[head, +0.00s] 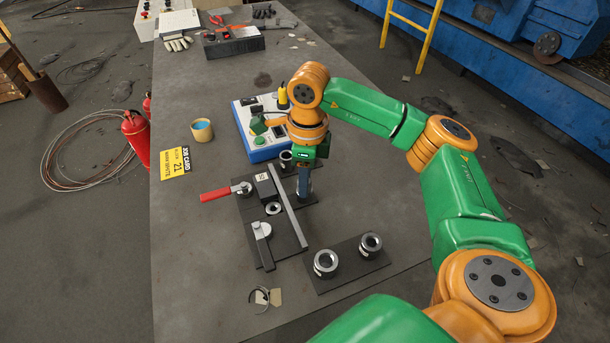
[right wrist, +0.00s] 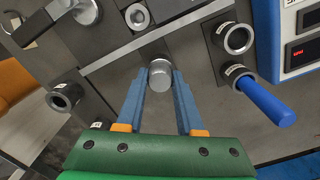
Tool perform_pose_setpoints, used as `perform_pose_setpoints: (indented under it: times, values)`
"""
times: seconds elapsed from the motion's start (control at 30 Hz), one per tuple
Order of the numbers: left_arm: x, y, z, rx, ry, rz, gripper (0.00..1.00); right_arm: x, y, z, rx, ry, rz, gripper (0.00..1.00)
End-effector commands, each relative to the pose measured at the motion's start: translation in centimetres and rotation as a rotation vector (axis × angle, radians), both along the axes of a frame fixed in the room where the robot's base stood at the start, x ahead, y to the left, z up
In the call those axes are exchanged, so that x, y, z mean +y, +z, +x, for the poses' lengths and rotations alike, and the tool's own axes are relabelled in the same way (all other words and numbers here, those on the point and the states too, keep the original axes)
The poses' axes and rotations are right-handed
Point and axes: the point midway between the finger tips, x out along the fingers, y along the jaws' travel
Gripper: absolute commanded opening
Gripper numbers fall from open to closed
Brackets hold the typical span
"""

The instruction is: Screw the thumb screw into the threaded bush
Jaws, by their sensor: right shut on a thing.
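My right gripper (head: 304,197) points down just right of the long bar on the dark fixture plate (head: 290,240). Its blue fingers (right wrist: 160,80) are shut on a silver round-headed piece (right wrist: 160,78), which looks like the thumb screw. Its lower end is hidden in the right wrist view. A silver ring, which looks like the threaded bush (head: 273,208), sits on the fixture across the bar from the gripper. It also shows in the right wrist view (right wrist: 137,16), apart from the held piece. My left gripper is not in view.
A red-handled clamp (head: 226,192) is at the fixture's left. A dark block with two ringed sockets (head: 348,264) stands in front. A blue-handled piece (right wrist: 265,101) and a blue-and-white box (head: 262,146) are close behind the gripper. The table's left side is mostly clear.

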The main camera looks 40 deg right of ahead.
Motion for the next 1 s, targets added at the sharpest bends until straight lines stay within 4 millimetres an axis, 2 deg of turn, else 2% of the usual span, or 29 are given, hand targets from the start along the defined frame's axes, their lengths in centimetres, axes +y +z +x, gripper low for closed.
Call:
perform_pose_setpoints:
  times: [0.1, 0.3, 0.4, 0.63, 0.67, 0.7, 1.0]
  values:
    - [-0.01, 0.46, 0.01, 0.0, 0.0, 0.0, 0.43, 0.08, 0.11, -0.05, 0.001, -0.345, 0.001, 0.0]
    - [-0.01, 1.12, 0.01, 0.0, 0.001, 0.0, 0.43, 0.1, 0.1, -0.07, 0.001, -0.921, 0.0, 0.0]
    - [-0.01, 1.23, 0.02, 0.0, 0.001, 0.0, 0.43, 0.1, 0.01, -0.07, 0.001, -1.076, 0.0, 0.0]
    - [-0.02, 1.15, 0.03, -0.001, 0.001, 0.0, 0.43, 0.11, -0.08, -0.05, 0.0, -1.108, 0.001, 0.0]
    - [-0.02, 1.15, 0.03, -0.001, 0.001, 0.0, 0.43, 0.11, -0.08, -0.05, 0.0, -1.108, 0.001, 0.44]
    - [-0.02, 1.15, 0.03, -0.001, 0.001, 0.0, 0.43, 0.11, -0.08, -0.05, 0.0, -1.107, 0.001, 0.53]
    - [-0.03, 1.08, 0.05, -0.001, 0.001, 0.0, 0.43, 0.09, -0.11, -0.04, 0.0, -1.089, 0.001, 0.53]
